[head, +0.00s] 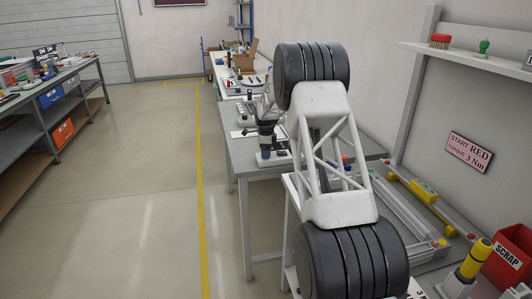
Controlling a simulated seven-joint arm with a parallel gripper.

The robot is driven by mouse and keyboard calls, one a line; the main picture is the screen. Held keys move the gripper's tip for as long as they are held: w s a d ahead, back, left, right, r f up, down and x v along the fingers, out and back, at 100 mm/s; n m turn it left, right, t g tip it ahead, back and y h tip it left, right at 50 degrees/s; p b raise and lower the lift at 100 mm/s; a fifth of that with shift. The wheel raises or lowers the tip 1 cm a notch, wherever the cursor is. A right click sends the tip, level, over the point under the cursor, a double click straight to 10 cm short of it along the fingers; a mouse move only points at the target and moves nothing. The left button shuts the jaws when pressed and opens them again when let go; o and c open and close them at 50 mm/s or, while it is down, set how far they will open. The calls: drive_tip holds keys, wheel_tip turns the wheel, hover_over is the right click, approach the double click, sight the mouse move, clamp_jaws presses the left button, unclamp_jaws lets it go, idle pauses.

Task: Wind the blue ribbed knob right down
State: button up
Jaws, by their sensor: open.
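My gripper (266,146) is small and dark in the head view, left of my arm's white truss link. It points down over the grey table (262,180) and is open. A small dark blue piece shows right below the fingers; it looks like the blue knob (266,154), on a pale base plate (277,160) at the table's near part. Its ribs are too small to make out. I cannot tell whether the fingers are around the knob or just above it, nor how high the knob stands. My arm hides what lies to the right.
Behind the gripper, another pale plate with small parts (245,132) lies on the table. At right are a yellow block (424,190) on a rail, a red SCRAP bin (508,262) and a yellow-handled tool (475,258). A wall sign (469,152) reads "START RED, TORQUE 3 Nm". The floor at left is clear.

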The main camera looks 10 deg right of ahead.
drive_tip(key=shift+f, duration=0.2)
drive_tip(key=c, duration=0.9)
drive_tip(key=shift+c, duration=0.2)
